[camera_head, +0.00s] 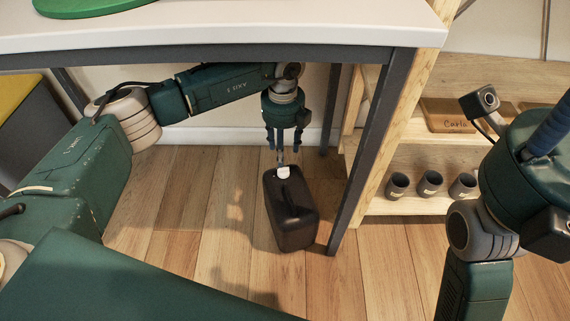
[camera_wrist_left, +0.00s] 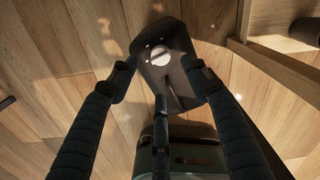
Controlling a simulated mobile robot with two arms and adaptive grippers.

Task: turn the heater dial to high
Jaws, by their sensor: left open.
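The heater (camera_head: 291,212) is a dark box standing on the wood floor under the table, with a handle along its top. Its white dial (camera_head: 284,173) sits on top near the far end. In the left wrist view the heater (camera_wrist_left: 178,72) has the round pale dial (camera_wrist_left: 158,55) with small white marks around it. My left gripper (camera_head: 281,158) points down just above the dial, its fingers open and spread around that end of the heater; contact with the dial cannot be told. My right gripper (camera_head: 550,132) is mostly cut off at the right edge.
The white table top (camera_head: 220,33) is above my left arm, and its dark leg (camera_head: 367,155) stands right of the heater. A wooden shelf (camera_head: 400,206) holds several dark cups (camera_head: 430,183). The floor in front of the heater is clear.

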